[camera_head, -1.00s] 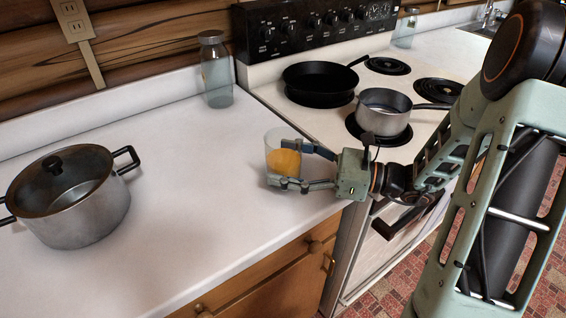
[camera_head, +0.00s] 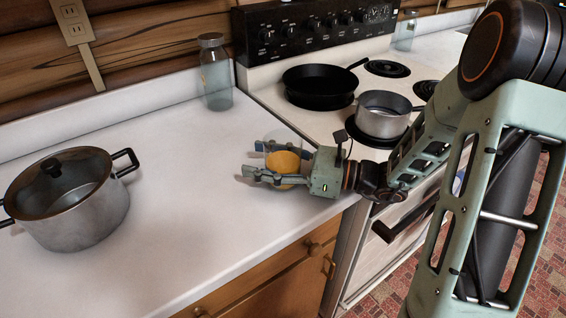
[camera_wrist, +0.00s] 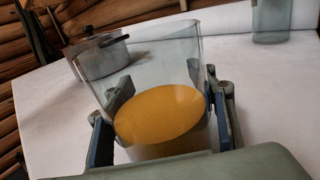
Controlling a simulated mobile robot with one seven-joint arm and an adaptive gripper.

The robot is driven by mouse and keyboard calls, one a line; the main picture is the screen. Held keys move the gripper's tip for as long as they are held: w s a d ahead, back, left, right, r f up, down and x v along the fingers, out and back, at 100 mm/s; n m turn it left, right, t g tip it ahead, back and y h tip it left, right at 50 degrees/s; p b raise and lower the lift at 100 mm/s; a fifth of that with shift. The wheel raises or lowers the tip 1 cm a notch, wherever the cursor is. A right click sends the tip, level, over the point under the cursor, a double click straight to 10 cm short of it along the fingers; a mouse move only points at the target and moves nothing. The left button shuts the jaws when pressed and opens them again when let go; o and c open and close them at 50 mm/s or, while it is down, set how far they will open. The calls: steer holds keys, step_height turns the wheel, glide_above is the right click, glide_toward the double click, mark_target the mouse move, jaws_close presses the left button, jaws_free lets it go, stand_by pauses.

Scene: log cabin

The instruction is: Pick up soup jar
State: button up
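The soup jar is a clear glass (camera_head: 284,160) with orange soup in its lower part. It stands upright on the white counter near the front edge, beside the stove. My gripper (camera_head: 251,158) is low over the counter with one finger on each side of the jar, and its tips reach past the jar. In the wrist view the jar (camera_wrist: 160,118) fills the space between the two finger pads (camera_wrist: 163,135). The fingers are spread. Narrow gaps seem to show at the sides, and I see no clear contact. The near finger hides part of the jar.
A lidded steel pot (camera_head: 75,212) stands at the left of the counter. A glass bottle (camera_head: 215,75) stands at the back by the stove. A black pan (camera_head: 318,84) and a steel saucepan (camera_head: 382,117) sit on the stove. The middle of the counter is clear.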

jaws_close()
steer(key=shift+r, duration=0.15)
stand_by(0.5)
steer(key=shift+r+p, duration=0.3)
steer(key=shift+r, duration=0.8)
steer(key=s+d+r+p, duration=0.3)
steer(key=s+d+r, duration=0.5)
steer(key=s+r, duration=0.2)
steer(key=shift+s+d+r, duration=0.25)
steer(key=shift+s+d, duration=0.1)
steer(key=shift+d, duration=0.05)
stand_by(0.4)
